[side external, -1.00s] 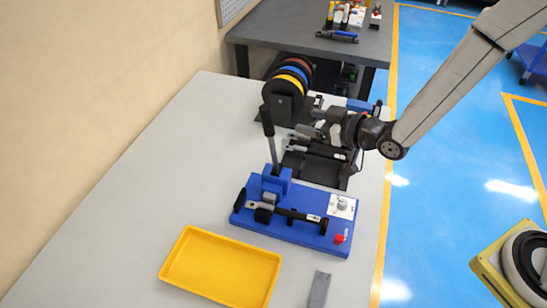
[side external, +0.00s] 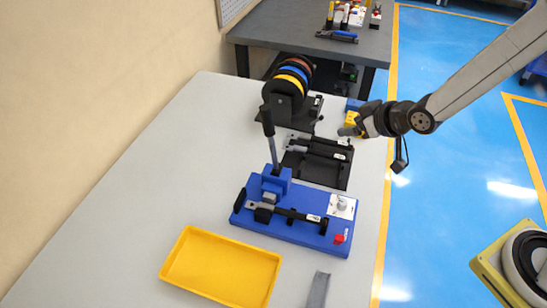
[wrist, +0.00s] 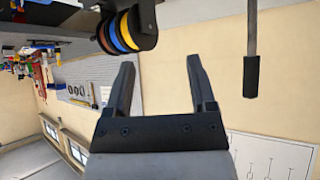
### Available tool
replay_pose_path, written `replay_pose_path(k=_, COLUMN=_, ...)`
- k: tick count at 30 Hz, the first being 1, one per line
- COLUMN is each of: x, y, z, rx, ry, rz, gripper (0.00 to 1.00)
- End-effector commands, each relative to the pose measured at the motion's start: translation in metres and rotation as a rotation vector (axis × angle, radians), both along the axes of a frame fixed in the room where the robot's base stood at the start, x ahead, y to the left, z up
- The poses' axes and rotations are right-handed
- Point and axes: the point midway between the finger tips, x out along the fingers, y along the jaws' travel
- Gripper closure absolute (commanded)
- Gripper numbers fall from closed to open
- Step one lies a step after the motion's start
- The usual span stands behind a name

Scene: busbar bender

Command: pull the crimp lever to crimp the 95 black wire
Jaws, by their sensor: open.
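The crimp tool is a blue base (side external: 290,232) on the table, with an upright lever (side external: 271,140) that has a black grip at its top. The lever's black grip also shows at the upper right of the wrist view (wrist: 251,75), to the right of my fingers. A black wire (side external: 290,212) with a small white label lies across the blue base, its left end at the crimp block. My gripper (side external: 345,131) is open and empty, right of and apart from the lever. Its two fingers stand apart in the wrist view (wrist: 162,85).
More labelled black wires (side external: 320,147) lie on a dark tray (side external: 318,174) behind the crimp tool. A spool rack (side external: 284,110) stands behind the lever. A yellow tray (side external: 222,268) and a grey strip (side external: 319,290) lie in front. The table's left side is clear.

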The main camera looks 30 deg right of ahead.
Motion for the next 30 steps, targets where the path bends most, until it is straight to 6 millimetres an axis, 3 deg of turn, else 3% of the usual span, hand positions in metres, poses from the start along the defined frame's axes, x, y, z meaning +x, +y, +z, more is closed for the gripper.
replay_pose_path(k=30, x=-0.089, y=-0.066, z=0.000, rx=-0.051, ry=0.443, rz=-0.201, gripper=0.29)
